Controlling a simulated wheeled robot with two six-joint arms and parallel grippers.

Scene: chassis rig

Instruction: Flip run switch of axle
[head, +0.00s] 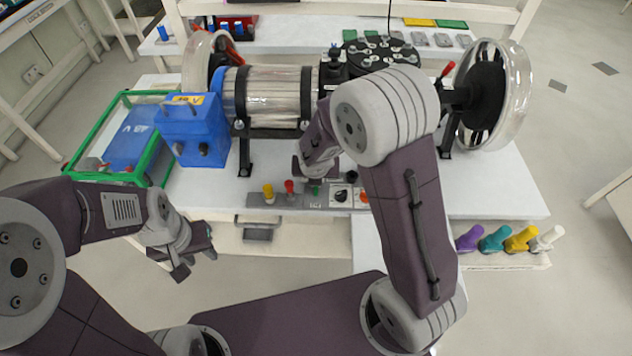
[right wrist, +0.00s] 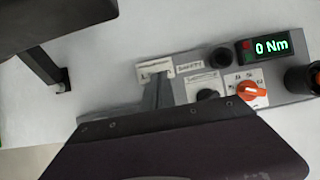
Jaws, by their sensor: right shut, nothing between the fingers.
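A grey control panel (head: 327,198) lies along the table's front edge. It carries a yellow knob (head: 268,192), a red knob (head: 289,187), a black dial (right wrist: 208,95) and an orange dial (right wrist: 252,90). My right gripper (right wrist: 156,85) is shut and empty, its fingertips over the panel's left part in the right wrist view, beside a white label plate (right wrist: 155,68). I cannot make out the run switch; the fingers may cover it. Whether they touch the panel is unclear. My left gripper (head: 192,262) looks open and empty, in front of the table, away from the panel.
A display (right wrist: 270,47) reads 0 Nm, near a black button (right wrist: 220,57). Behind the panel stand the axle's silver drum (head: 272,95), the right wheel (head: 513,95) and a blue box (head: 193,130). Coloured handles (head: 520,238) sit at the front right. A drawer is below the panel.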

